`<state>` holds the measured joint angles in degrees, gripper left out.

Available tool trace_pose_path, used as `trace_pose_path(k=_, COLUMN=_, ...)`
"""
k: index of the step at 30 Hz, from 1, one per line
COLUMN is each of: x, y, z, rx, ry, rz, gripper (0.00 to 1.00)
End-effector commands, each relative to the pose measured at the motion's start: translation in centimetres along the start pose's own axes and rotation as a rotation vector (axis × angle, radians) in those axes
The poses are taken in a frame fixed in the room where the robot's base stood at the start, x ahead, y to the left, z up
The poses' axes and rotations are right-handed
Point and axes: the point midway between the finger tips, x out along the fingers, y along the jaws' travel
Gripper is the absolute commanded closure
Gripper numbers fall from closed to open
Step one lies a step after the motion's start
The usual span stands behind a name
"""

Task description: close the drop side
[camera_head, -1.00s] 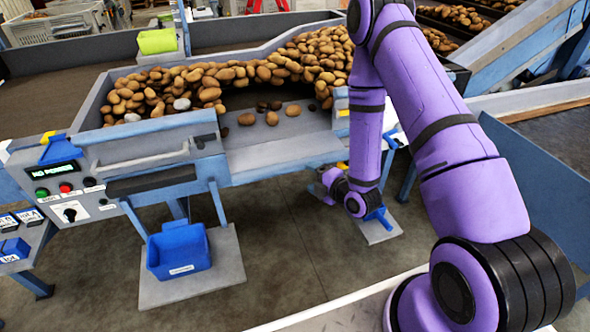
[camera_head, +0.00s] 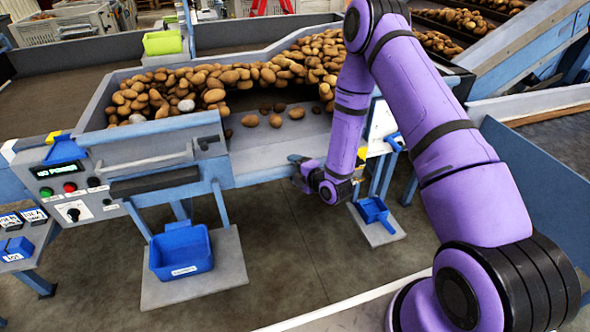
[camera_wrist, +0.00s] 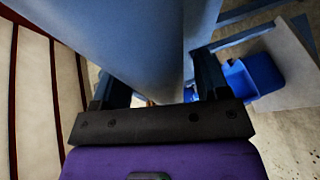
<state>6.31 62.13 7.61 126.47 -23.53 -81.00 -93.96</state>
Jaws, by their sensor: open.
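The drop side (camera_head: 278,148) seems to be the grey panel with a blue edge at the front of the potato table. It lies lowered, leaving a gap in the front wall beside the potatoes. My gripper (camera_head: 298,171) is at the panel's outer edge, near its right end. In the wrist view my gripper (camera_wrist: 160,90) is open, its two dark fingers apart. A blue-grey panel (camera_wrist: 140,35) fills the top and reaches down between the fingers. I cannot tell whether the fingers touch it.
Potatoes (camera_head: 240,75) lie heaped behind the panel, a few loose near the gap. A control box (camera_head: 75,190) is at the left. Blue bins (camera_head: 181,250) and (camera_head: 373,210) stand low in front. The floor between them is clear.

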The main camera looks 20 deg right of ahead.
Motion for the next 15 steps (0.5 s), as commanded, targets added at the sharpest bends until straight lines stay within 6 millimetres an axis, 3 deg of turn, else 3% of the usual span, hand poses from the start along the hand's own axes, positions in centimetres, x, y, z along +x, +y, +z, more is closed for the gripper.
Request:
trace_pose_path(k=2, x=-0.02, y=-0.01, z=-0.01, rx=0.000, ry=0.000, rz=0.000, gripper=0.34)
trace_pose_path(k=10, x=-0.04, y=-0.01, z=0.00, rx=0.000, ry=0.000, rz=0.000, gripper=0.96)
trace_pose_path(k=11, x=-0.04, y=-0.01, z=0.00, rx=0.000, ry=0.000, rz=0.000, gripper=1.00)
trace_pose_path(k=15, x=-0.06, y=0.09, z=-0.02, rx=0.002, ry=0.000, rz=-0.006, gripper=0.99)
